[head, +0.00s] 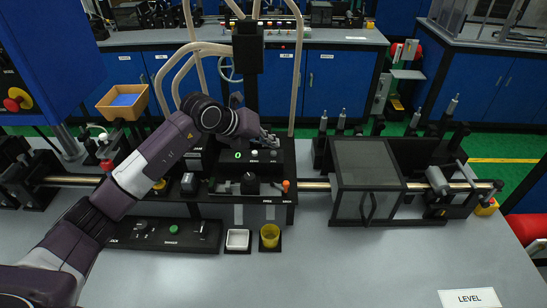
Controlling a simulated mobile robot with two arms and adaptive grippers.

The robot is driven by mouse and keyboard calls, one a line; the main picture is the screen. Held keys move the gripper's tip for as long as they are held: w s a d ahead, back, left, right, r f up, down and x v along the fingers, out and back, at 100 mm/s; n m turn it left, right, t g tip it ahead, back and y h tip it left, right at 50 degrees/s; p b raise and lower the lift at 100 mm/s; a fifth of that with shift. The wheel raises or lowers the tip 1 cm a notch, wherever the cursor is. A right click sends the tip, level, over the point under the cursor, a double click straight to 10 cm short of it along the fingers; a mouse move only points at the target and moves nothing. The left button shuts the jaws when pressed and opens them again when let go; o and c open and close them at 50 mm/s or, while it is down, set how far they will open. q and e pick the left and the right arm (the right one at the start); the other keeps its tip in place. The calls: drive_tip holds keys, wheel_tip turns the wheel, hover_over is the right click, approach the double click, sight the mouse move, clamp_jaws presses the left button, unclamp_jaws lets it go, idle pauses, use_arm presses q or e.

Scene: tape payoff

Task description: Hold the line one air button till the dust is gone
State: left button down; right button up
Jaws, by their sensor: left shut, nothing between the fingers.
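My left arm reaches in from the left to the black station in the middle. My left gripper (268,142) is shut and empty, over the upper part of that station. A black panel (255,157) with a green digit and a small pale button lies just below and behind the fingers. Whether the fingers touch anything there I cannot tell. Another black panel (145,233) with a green button (173,229) lies in front on the table. I cannot read which control is the line one air button, and no dust is discernible. My right gripper is out of view.
A metal rail runs across the table through a dark clear-sided box (367,174) at the right. An orange bin (123,103) is at the left.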

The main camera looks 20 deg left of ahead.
sight(271, 153)
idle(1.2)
use_arm(q)
drive_tip(key=shift+f, duration=0.15)
drive_tip(key=shift+f+b, duration=0.3)
drive_tip(key=shift+b, duration=0.05)
drive_tip(key=shift+f+b, duration=0.4)
drive_tip(key=shift+f, duration=0.15)
idle(0.6)
drive_tip(key=shift+r, duration=0.1)
idle(2.0)
drive_tip(key=shift+r+p, duration=0.55)
drive_tip(key=shift+r, duration=0.3)
drive_tip(key=shift+r+p, duration=1.6)
drive_tip(key=shift+r, duration=0.95)
